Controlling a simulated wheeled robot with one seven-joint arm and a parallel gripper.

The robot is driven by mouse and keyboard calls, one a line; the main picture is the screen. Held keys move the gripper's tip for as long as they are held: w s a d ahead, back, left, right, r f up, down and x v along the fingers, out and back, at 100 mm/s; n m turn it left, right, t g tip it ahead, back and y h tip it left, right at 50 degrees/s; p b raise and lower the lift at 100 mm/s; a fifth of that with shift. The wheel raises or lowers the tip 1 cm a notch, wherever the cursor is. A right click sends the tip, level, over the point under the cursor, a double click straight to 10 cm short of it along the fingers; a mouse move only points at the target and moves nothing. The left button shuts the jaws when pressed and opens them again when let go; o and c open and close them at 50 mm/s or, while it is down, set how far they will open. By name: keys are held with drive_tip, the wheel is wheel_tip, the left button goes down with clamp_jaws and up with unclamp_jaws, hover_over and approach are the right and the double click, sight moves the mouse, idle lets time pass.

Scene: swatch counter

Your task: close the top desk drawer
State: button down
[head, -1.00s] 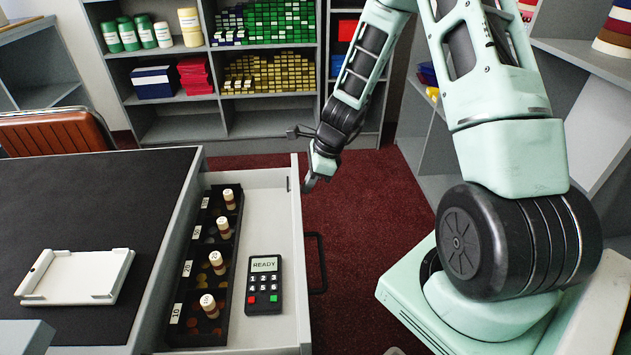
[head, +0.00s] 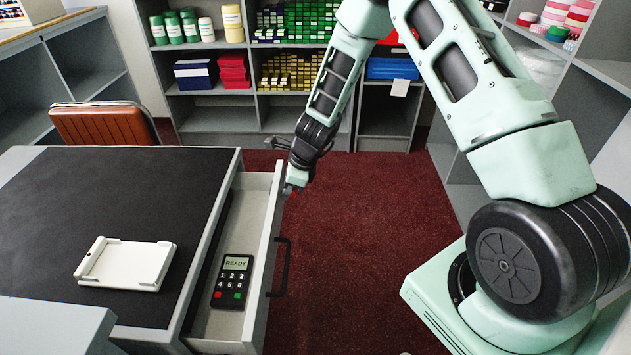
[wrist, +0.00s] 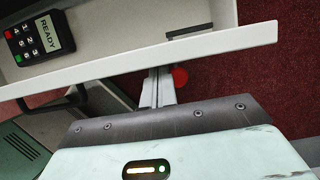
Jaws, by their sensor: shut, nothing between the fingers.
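The top desk drawer (head: 261,230) is partly open on the right side of the desk (head: 110,215). Its front panel carries a dark bar handle (head: 279,267). My gripper (head: 289,191) is shut and empty at the outer face of the front panel, near its far end. In the wrist view the fingers (wrist: 158,88) reach the panel (wrist: 150,59) and their tips are hidden by it or at its edge; I cannot tell firm contact. A card reader reading READY (head: 233,281) lies in the drawer and shows in the wrist view (wrist: 38,38).
A white tray (head: 126,263) sits on the dark desktop. A brown chair (head: 103,124) stands behind the desk. Shelves (head: 205,115) line the back wall, with more at the right. Red carpet (head: 360,240) is open right of the drawer.

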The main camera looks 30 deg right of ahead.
drive_tip(key=w+a+p, duration=0.2)
drive_tip(key=a, duration=0.1)
drive_tip(key=w+a+p, duration=0.2)
drive_tip(key=a, duration=0.2)
drive_tip(key=w+a+p, duration=0.2)
drive_tip(key=w+a, duration=0.1)
drive_tip(key=shift+a, duration=0.3)
drive_tip(key=shift+w+a+r, duration=0.1)
